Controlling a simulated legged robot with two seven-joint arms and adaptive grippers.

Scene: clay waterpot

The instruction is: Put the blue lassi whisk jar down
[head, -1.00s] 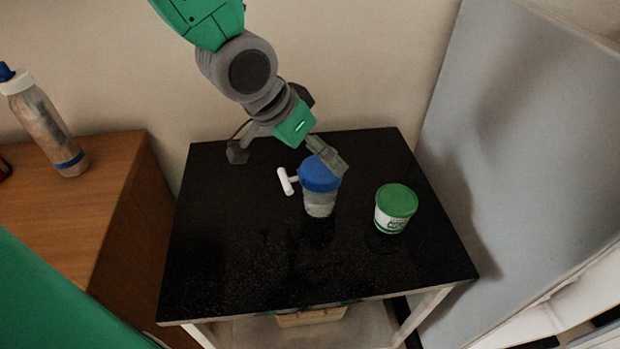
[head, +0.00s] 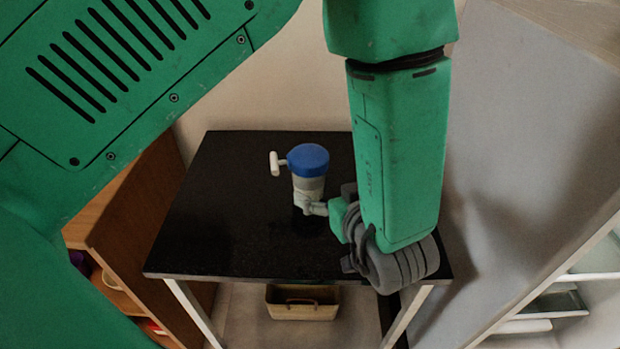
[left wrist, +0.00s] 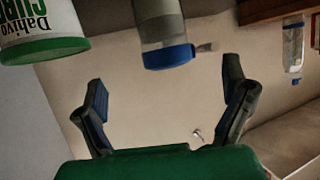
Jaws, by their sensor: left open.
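The blue lassi whisk jar (head: 308,176) has a blue lid, a greyish see-through body and a white handle sticking out to the left. It stands upright on the black table (head: 235,235). In the left wrist view, which is upside down, my left gripper (left wrist: 163,76) is open and empty. The jar (left wrist: 163,35) shows there beyond the fingertips, lined up with the gap between them and apart from both. My right gripper is not in view.
A white cup with a green lid (left wrist: 40,28) is close by in the left wrist view; my arm hides it in the head view. A grey panel (head: 500,150) stands right of the table. A wooden cabinet (head: 125,240) is at left. The table's left part is clear.

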